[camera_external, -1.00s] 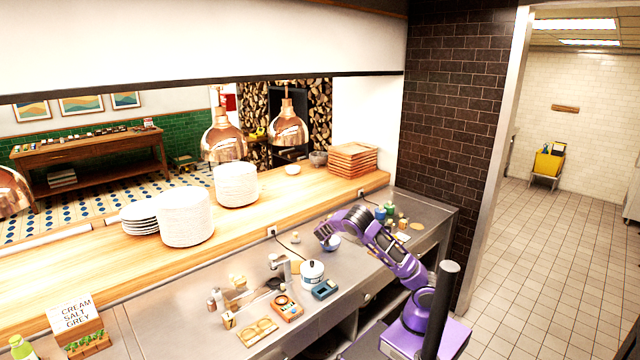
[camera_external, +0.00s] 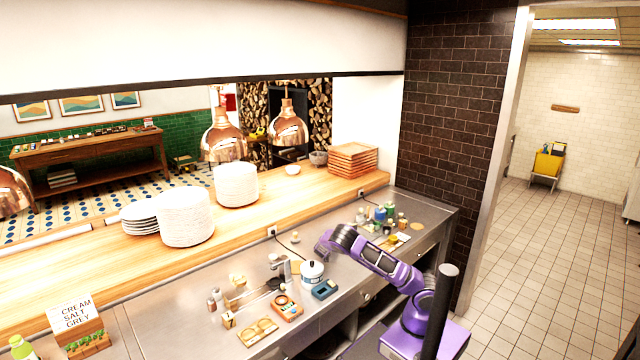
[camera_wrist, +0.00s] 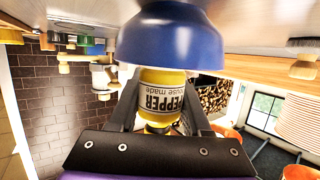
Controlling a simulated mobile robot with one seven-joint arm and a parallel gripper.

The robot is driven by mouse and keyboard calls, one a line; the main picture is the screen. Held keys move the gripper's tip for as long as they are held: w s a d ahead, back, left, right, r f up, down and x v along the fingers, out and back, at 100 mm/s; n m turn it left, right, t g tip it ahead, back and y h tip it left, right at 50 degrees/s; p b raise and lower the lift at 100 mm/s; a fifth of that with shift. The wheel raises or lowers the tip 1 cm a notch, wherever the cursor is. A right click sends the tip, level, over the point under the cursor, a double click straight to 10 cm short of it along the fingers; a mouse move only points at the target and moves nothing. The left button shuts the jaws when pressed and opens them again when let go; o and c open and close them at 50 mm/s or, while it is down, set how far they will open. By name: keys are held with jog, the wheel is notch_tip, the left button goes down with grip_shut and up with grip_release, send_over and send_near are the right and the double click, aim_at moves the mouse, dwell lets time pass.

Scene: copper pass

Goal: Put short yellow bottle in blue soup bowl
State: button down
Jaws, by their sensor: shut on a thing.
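In the wrist view, which is upside down, my gripper (camera_wrist: 160,112) is shut on the short yellow bottle (camera_wrist: 163,78), with its PEPPER label facing the camera. The blue soup bowl (camera_wrist: 170,32) is right at the bottle's lower end, its rim overlapping the bottle in the picture. The bottle's base is hidden behind the bowl's wall, so I cannot tell whether it touches the bowl's floor.
Several bottles and jars (camera_external: 385,213) stand to the right. The wooden ledge (camera_external: 290,200) rises behind.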

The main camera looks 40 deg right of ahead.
jog(key=shift+c, duration=1.8)
grip_release()
jog(key=shift+f, duration=0.1)
jog(key=shift+r, duration=0.3)
jog(key=v, duration=0.7)
jog(key=shift+a+p, duration=0.2)
jog(key=shift+p, duration=0.15)
jog(key=shift+s, duration=0.15)
